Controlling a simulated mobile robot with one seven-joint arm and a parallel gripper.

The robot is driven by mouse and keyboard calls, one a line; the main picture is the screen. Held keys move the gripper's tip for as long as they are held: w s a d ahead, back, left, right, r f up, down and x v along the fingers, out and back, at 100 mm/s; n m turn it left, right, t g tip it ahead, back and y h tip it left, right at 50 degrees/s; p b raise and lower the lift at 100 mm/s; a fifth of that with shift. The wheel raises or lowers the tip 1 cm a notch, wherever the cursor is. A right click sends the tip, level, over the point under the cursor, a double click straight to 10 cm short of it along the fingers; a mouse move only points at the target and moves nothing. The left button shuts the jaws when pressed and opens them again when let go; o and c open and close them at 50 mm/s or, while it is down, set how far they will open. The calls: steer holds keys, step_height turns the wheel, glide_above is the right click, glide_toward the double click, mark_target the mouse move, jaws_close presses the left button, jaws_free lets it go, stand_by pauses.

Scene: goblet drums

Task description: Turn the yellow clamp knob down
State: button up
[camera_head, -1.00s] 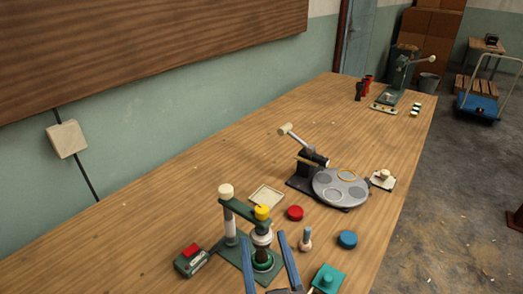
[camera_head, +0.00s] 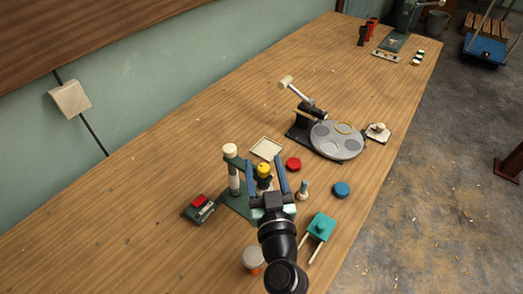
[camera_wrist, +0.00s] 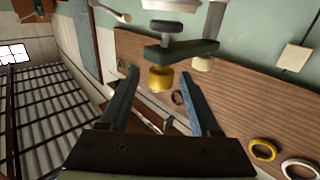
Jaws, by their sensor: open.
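The yellow clamp knob (camera_head: 264,169) sits at the end of the green arm of a small clamp press (camera_head: 232,162). The press stands on a green base on the bench, with a white-capped post at its left. My gripper (camera_head: 265,160) is open, its two blue fingers on either side of the knob in the head view. In the wrist view the knob (camera_wrist: 160,79) shows between the fingertips (camera_wrist: 159,76), with gaps on both sides. Whether a finger touches it I cannot tell. The lower part of the clamp is hidden behind my gripper in the head view.
A red-topped box (camera_head: 199,207) lies left of the press. A red disc (camera_head: 293,164), a small peg (camera_head: 303,190), a blue disc (camera_head: 341,189) and a teal block (camera_head: 320,227) are at the right. A turntable (camera_head: 337,141) stands behind. The left bench is clear.

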steer(key=shift+w+a, duration=0.15)
steer(key=shift+w, duration=0.7)
steer(key=shift+w+a, duration=0.15)
steer(key=shift+w, duration=0.7)
jaws_close()
